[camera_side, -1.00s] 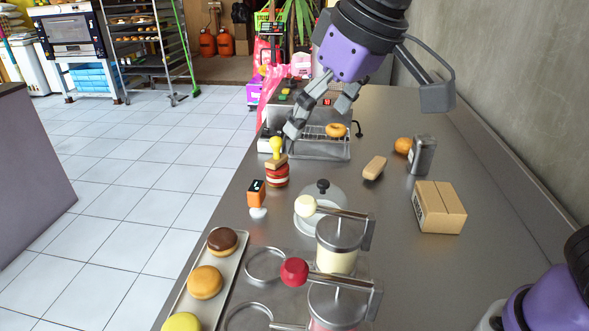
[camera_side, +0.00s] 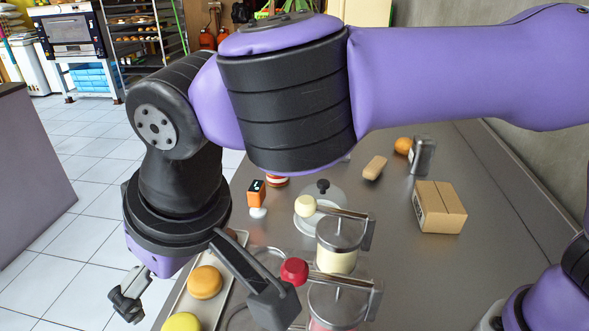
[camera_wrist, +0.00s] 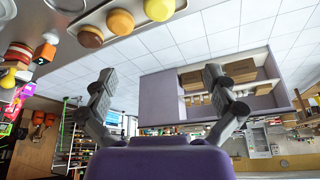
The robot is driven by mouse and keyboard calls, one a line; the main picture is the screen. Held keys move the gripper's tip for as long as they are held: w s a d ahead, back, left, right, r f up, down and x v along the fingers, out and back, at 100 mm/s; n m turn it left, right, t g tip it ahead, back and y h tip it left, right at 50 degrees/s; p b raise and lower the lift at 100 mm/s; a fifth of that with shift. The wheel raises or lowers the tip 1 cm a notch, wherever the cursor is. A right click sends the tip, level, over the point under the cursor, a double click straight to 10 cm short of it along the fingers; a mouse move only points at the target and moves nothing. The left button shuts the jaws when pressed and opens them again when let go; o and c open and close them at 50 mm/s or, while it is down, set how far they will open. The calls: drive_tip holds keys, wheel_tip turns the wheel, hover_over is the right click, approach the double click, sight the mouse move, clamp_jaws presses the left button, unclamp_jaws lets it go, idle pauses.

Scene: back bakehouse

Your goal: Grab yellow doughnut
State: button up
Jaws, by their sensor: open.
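The yellow doughnut (camera_side: 182,322) sits at the near end of a narrow tray (camera_side: 214,315), cut by the bottom edge of the side view. In the wrist view the yellow doughnut (camera_wrist: 159,9) is at the top edge. An orange-glazed doughnut (camera_side: 204,282) lies beside it, also in the wrist view (camera_wrist: 120,21). A chocolate doughnut (camera_wrist: 91,36) follows in the row; my arm mostly hides it in the side view.
Dispenser jars with a cream knob (camera_side: 306,206) and a red knob (camera_side: 294,271) stand right of the tray. An orange timer-like block (camera_side: 256,194), a cardboard box (camera_side: 440,207) and a bread roll (camera_side: 375,168) are farther along the counter. Tiled floor lies left of the counter.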

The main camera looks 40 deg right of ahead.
hover_over(182, 331)
drive_tip(key=s+d, duration=0.1)
drive_tip(key=s, duration=0.2)
drive_tip(key=f, duration=1)
drive_tip(key=shift+w+d+f, duration=0.1)
drive_tip(key=shift+w+f, duration=0.1)
drive_tip(key=shift+f, duration=0.15)
drive_tip(key=shift+w+x, duration=0.15)
drive_tip(key=shift+x, duration=1.4)
drive_tip(key=shift+w+x, duration=0.15)
drive_tip(key=shift+x, duration=1.4)
drive_tip(key=shift+r, duration=0.15)
drive_tip(key=c, duration=0.9)
